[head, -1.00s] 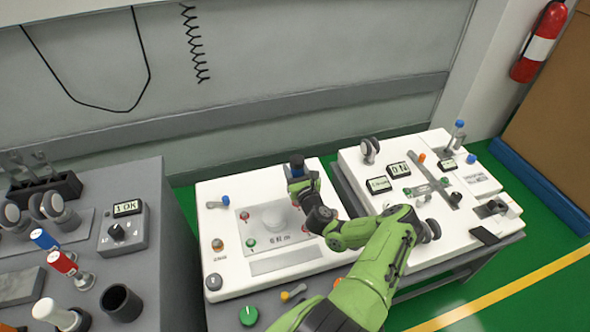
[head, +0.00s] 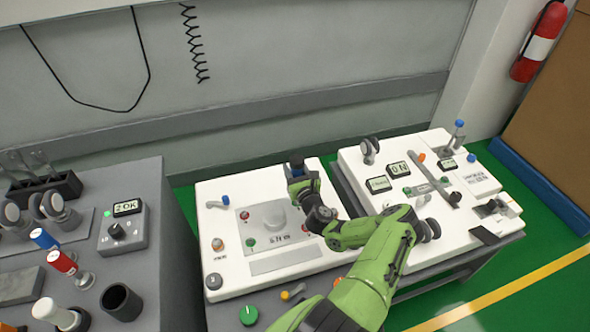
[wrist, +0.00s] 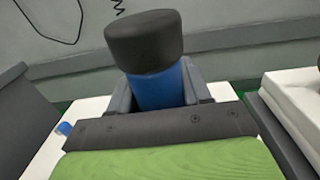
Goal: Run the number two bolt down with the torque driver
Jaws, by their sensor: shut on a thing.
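My gripper (head: 301,184) is shut on the torque driver (head: 297,160), which has a blue body and a black cap. The driver fills the middle of the wrist view (wrist: 158,85), standing up between the fingers. It is over the back right of the middle white cart top (head: 262,187), by the corner of a grey plate (head: 262,206). The driver's lower end and whatever is under it are hidden, so I cannot see the number two bolt. A controller box (head: 123,233) on the left bench has a display (head: 127,207) reading "2 OK".
A second white cart (head: 362,190) with displays and knobs stands to the right. The left grey bench (head: 150,285) carries a black cup (head: 121,301) and blue and red handled tools. A blue-tipped lever (head: 219,201) sits left of the grey plate.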

